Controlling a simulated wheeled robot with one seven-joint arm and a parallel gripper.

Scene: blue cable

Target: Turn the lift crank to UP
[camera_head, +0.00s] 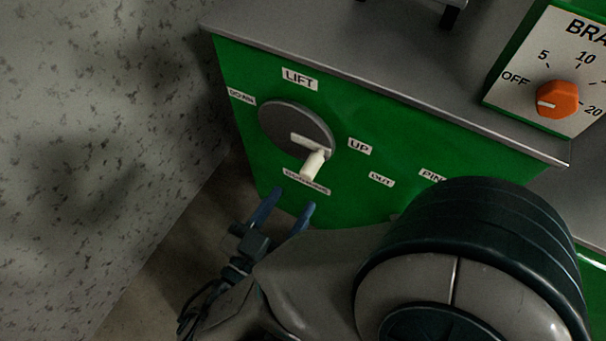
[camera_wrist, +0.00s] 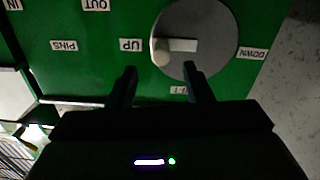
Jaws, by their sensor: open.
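The lift crank is a dark grey disc (camera_head: 285,122) on the green panel, with a pale bar and a protruding white knob (camera_head: 313,165). Its bar points roughly toward the UP label (camera_head: 360,147), on the side opposite the DOWN label (camera_head: 241,97). My gripper (camera_head: 295,198) is open and empty, below the knob in the head view and apart from it. In the upside-down wrist view the disc (camera_wrist: 212,35) shows ahead, and the knob (camera_wrist: 160,53) lies between the lines of my two fingers (camera_wrist: 160,70), just beyond the tips. The UP label (camera_wrist: 130,45) is left of the knob there.
The grey cabinet top (camera_head: 390,80) overhangs the panel. An orange brake dial (camera_head: 557,100) stands on it at the right. A speckled grey wall (camera_head: 90,140) is at the left. PINS (camera_wrist: 65,45) and OUT (camera_wrist: 97,5) labels are on the same panel.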

